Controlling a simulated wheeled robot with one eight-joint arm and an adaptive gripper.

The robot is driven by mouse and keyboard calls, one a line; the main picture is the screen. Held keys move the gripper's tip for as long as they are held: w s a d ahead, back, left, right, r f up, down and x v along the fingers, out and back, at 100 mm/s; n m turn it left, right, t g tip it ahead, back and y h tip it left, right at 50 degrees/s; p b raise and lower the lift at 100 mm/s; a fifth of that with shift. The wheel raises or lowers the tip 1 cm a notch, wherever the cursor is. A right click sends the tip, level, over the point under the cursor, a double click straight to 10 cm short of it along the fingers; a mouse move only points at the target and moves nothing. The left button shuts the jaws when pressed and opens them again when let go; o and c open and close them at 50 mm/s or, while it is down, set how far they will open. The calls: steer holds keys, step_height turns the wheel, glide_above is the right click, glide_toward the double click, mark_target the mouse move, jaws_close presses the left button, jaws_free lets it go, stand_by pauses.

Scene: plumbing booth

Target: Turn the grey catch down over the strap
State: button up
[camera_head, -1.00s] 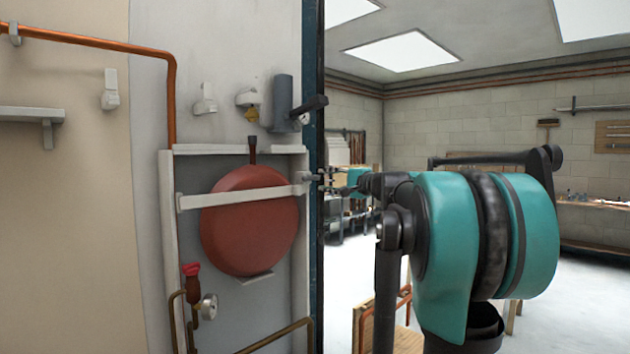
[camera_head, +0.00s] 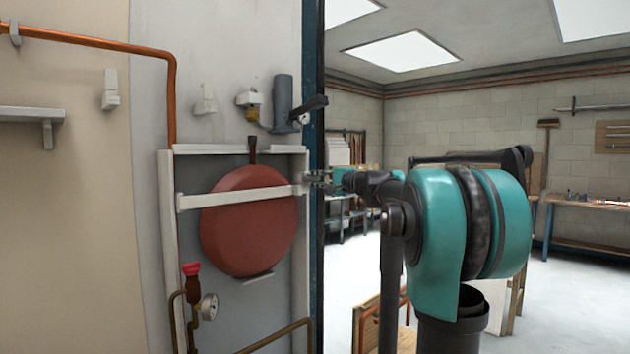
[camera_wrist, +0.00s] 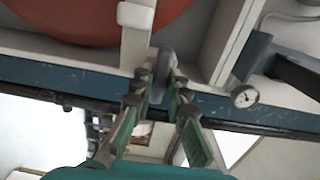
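The white strap (camera_head: 240,197) runs across the round red vessel (camera_head: 248,235), and its right end lies at the right upright of the white frame. The strap's end also shows in the wrist view (camera_wrist: 135,17). The small grey catch (camera_wrist: 167,62) stands beside that end, at the panel's edge. My gripper (camera_wrist: 160,77) is open, its two fingers at the near end of the catch, one on each side. I cannot tell whether either finger touches it. In the head view my gripper (camera_head: 319,179) is small at the panel's right edge, and the catch is hard to make out.
A grey cylinder (camera_head: 283,100) with a dark lever (camera_head: 308,105) is above the catch. A dial gauge (camera_wrist: 244,96) is right of my fingers in the wrist view. A red-handled valve (camera_head: 192,285) is low on the panel.

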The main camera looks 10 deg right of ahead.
steer(key=shift+m, duration=0.4)
jaws_close()
steer(key=m, duration=0.3)
steer(key=shift+m, duration=0.3)
steer(key=m, duration=0.4)
steer(key=shift+m, duration=0.3)
steer(key=m, duration=0.4)
steer(key=shift+m, duration=2.4)
steer(key=shift+f, duration=0.1)
steer(key=o, duration=0.8)
jaws_free()
